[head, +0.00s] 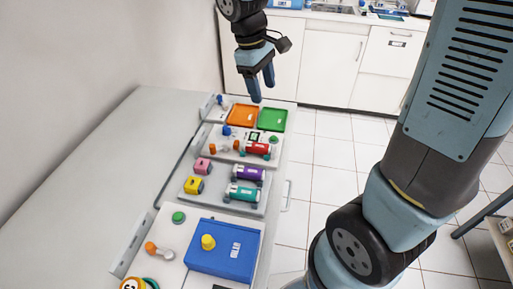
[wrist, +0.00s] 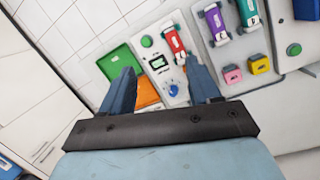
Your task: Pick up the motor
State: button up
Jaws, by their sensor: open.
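No part is clearly marked as the motor. The likely candidates are three cylinders with pale ends on the grey panels: a red cylinder (head: 258,148), a purple cylinder (head: 247,173) and a teal cylinder (head: 242,194). In the wrist view the red cylinder (wrist: 174,42) lies just beyond the right fingertip, with the purple cylinder (wrist: 215,22) and the teal cylinder (wrist: 247,12) farther right. My gripper (head: 262,91) is open and empty, above the far end of the bench. Its two blue fingers (wrist: 158,68) point towards the panels, apart from every part.
An orange tray (head: 242,115) and a green tray (head: 272,119) sit at the bench's far end. Pink (head: 202,166) and yellow (head: 193,185) blocks stand left of the cylinders. A blue box (head: 225,255) lies nearer. A wall borders the left; the white bench top (head: 110,150) is clear there.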

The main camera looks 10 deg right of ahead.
jog(key=w+a+f+n+g+h, duration=0.1)
jog(key=a+f+n+h, duration=0.1)
jog(key=a+f+n, duration=0.35)
jog(key=m, duration=0.2)
send_over(256, 144)
jog(key=a, duration=0.3)
jog(key=shift+n, duration=0.25)
notch_tip(256, 144, down, 10)
jog(key=shift+w+d+r, duration=0.1)
jog(key=shift+w+r, duration=0.05)
jog(key=shift+w+x, duration=0.15)
jog(key=shift+x, duration=1.2)
jog(key=shift+w+x, duration=0.15)
jog(key=shift+x, duration=1.2)
jog(key=shift+s+d, duration=0.15)
jog(key=shift+d, duration=0.05)
grip_shut()
jog(key=shift+r, duration=0.15)
